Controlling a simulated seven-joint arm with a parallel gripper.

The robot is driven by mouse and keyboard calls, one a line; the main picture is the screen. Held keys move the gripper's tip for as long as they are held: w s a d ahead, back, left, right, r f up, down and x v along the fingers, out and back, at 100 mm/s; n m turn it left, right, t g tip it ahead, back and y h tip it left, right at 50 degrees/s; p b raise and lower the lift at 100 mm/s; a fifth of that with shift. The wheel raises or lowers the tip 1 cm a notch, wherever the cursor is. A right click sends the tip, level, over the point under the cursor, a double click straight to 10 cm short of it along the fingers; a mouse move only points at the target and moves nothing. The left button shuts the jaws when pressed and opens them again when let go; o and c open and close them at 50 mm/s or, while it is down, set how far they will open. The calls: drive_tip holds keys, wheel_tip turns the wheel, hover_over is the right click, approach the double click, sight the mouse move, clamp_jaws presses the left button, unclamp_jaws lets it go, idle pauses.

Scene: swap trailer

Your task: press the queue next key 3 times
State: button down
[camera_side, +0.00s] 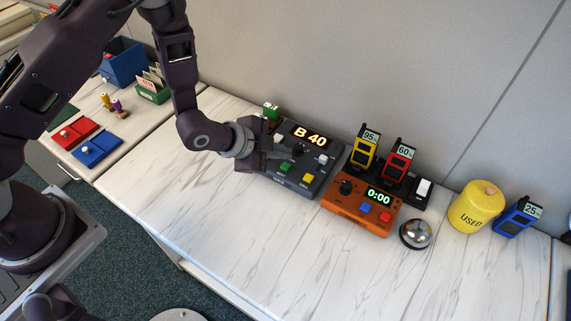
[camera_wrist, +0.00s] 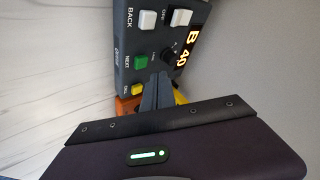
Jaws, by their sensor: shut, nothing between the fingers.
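The dark grey queue console (camera_side: 318,178) stands on the white counter with its display (camera_side: 310,136) reading "B 40". Its green key (camera_side: 285,167) shows beside the label "NEXT" in the wrist view (camera_wrist: 141,62). A white key (camera_wrist: 148,20) is labelled "BACK", and a yellow key (camera_wrist: 138,89) sits on the other side of the green one. My gripper (camera_side: 291,153) is shut and empty over the console. In the wrist view its fingertips (camera_wrist: 163,76) appear beside the green key, close to the black knob (camera_wrist: 168,54). Whether they touch the panel I cannot tell.
An orange timer (camera_side: 350,214) reading "0:00" stands right of the console. Behind it are yellow (camera_side: 363,152) and red (camera_side: 398,162) handsets in a black charger. A bell (camera_side: 416,234), a yellow "USED" tub (camera_side: 475,206) and a blue handset (camera_side: 515,219) stand farther right. The front counter is clear.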

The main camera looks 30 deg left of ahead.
sight(282, 167)
drive_tip(key=shift+r, duration=1.9)
drive_tip(key=shift+r, duration=0.1)
idle(0.9)
wheel_tip(282, 167, up, 4)
drive_tip(key=shift+f, duration=0.15)
drive_tip(key=shift+f, duration=4.45)
drive_tip(key=shift+f, duration=0.4)
